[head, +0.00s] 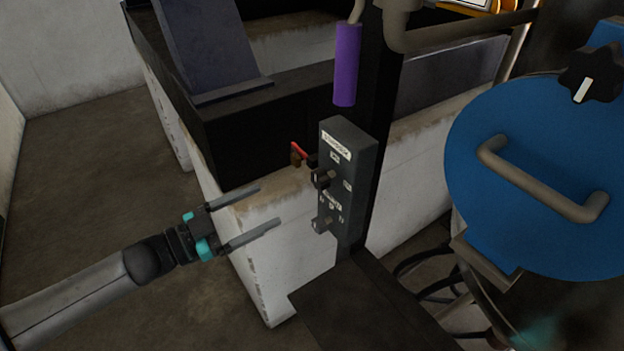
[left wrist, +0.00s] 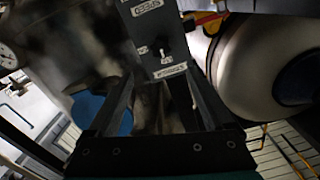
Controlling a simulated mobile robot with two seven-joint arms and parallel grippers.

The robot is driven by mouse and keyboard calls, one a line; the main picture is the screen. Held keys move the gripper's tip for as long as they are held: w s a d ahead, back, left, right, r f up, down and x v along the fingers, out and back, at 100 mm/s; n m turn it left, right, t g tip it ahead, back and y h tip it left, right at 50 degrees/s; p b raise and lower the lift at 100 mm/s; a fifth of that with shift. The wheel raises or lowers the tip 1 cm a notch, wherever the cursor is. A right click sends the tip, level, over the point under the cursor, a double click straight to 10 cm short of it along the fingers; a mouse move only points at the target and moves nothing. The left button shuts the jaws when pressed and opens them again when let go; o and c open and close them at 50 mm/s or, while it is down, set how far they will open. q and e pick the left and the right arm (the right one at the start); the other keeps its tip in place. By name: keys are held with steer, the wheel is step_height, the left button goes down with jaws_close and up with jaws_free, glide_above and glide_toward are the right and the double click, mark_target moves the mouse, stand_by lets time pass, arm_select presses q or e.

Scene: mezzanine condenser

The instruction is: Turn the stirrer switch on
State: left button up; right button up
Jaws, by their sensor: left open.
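The stirrer control box (head: 354,178) is a grey upright box on a dark post, with a white label at its top. A small black switch (head: 320,179) sticks out of its face below the label. A second knob (head: 322,223) sits lower down. My left gripper (head: 270,205) is open and empty, left of the box, its fingers pointing toward the face without visibly touching it. In the left wrist view the box (left wrist: 151,30) appears upside down beyond the open fingers, with the switch (left wrist: 164,53) near its stirrer label. The markings beside the switch are too small to read.
A red and black part (head: 299,153) sits beside the box. A purple cylinder (head: 345,65) hangs above it. A blue round lid (head: 545,175) with a handle is at the right. Open floor (head: 90,160) is at the left.

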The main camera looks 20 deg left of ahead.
mark_target(316, 181)
arm_select(q)
steer(key=p+x, duration=0.1)
steer(key=x, duration=1.1)
steer(key=shift+w, duration=0.2)
jaws_close()
stand_by(0.4)
